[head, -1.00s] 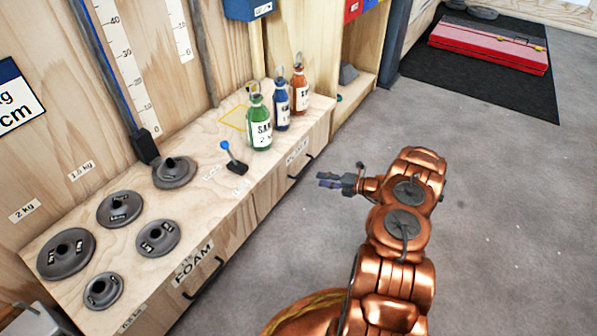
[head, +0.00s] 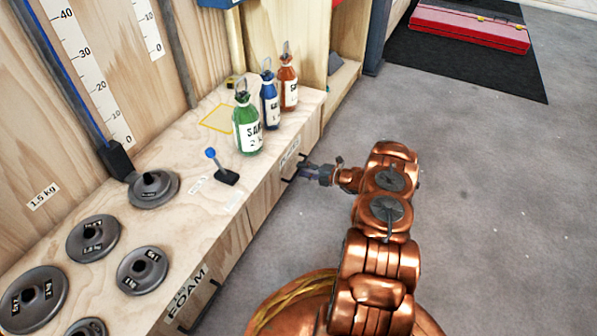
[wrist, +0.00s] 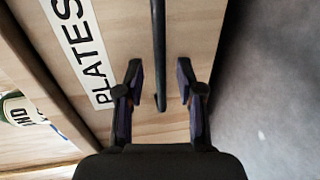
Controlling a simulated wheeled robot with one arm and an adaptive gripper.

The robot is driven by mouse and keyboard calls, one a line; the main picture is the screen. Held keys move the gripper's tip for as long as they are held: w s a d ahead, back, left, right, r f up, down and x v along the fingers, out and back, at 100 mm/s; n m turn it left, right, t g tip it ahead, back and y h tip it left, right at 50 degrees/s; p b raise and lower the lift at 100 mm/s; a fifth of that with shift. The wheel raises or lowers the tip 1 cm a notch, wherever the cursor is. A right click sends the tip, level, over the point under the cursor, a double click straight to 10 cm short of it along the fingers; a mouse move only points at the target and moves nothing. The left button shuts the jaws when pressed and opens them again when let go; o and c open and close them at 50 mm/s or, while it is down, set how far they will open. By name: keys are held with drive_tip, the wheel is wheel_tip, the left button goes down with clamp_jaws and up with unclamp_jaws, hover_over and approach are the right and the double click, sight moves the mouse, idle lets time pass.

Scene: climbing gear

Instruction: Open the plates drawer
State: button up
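The plates drawer (wrist: 205,25) is the wooden front with the "PLATES" label in the wrist view; it looks shut. In the head view its label (head: 289,152) is on the bench front below the bottles, partly behind my gripper. Its dark bar handle (wrist: 158,50) runs up the middle of the wrist view. My gripper (wrist: 163,92) is open, with one finger on each side of the handle's near end and gaps to both. In the head view my gripper (head: 305,171) is at the handle, and contact is hard to tell.
Green (head: 247,125), blue (head: 270,105) and orange (head: 289,85) bottles stand on the bench above the drawer. A blue-knobbed lever (head: 220,168) and several round weights are on the bench top. The foam drawer (head: 190,290) is nearer. The grey floor to the right is clear.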

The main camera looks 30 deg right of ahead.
drive_tip(key=shift+b+x, duration=0.3)
drive_tip(key=shift+x, duration=0.95)
drive_tip(key=shift+c, duration=0.2)
clamp_jaws()
